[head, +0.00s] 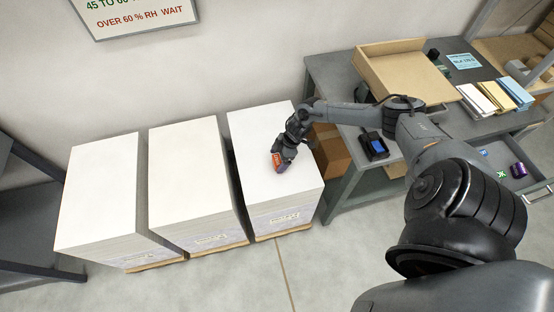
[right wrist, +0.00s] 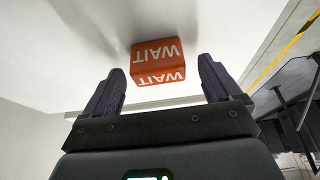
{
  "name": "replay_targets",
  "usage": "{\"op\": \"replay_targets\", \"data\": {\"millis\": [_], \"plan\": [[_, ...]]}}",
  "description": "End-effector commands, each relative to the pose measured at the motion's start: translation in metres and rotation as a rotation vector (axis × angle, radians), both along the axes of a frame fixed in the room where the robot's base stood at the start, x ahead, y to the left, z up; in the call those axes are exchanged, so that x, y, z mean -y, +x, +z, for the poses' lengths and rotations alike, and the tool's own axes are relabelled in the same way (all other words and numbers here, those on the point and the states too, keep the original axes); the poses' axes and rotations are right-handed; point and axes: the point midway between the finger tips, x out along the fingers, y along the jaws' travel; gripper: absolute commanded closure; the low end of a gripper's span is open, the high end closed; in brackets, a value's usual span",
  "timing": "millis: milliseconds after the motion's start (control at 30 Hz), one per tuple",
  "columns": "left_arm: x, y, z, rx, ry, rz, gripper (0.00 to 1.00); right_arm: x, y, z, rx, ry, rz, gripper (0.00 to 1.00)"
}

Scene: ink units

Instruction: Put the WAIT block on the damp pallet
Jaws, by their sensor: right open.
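The orange-red WAIT block (head: 277,162) rests on the white top of the right-hand paper pallet (head: 262,125). In the right wrist view the block (right wrist: 158,60) shows its white lettering upside down, beyond and between my fingertips. My right gripper (head: 283,157) is open above the stack, with the block at its tips; a gap shows on both sides of the block in the right wrist view (right wrist: 160,70). The middle pallet (head: 188,145) and left pallet (head: 103,185) have bare tops. I cannot tell from the pictures which pallet is damp. My left gripper is not in view.
A wall sign (head: 135,15) reads "OVER 60 % RH WAIT". A grey bench (head: 325,70) at the right holds a cardboard tray (head: 395,65), paper stacks (head: 495,95) and a small blue-screened device (head: 374,146). Narrow gaps separate the pallets. A dark rack stands at far left.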

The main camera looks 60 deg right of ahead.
Motion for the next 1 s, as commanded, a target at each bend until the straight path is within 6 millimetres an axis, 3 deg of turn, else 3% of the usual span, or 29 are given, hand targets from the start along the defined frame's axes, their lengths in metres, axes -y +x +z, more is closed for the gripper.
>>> {"op": "replay_targets", "data": {"millis": [400, 667, 767, 833, 867, 1000], "plan": [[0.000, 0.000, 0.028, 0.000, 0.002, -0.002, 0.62, 0.021, -0.021, 0.072, -0.001, -0.003, 0.001, 0.09], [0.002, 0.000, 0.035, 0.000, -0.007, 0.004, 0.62, 0.020, -0.027, 0.091, 0.006, 0.000, 0.008, 0.09], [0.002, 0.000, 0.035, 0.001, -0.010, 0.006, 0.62, -0.005, -0.025, 0.081, 0.028, 0.000, 0.035, 0.09], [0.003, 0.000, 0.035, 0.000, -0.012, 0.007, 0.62, -0.037, -0.023, 0.070, 0.062, -0.004, 0.063, 0.09], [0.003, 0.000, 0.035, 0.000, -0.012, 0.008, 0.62, -0.055, -0.021, 0.065, 0.083, -0.006, 0.076, 0.09], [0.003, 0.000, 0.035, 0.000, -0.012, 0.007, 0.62, -0.161, -0.016, 0.054, 0.207, -0.020, 0.092, 0.09]]}}
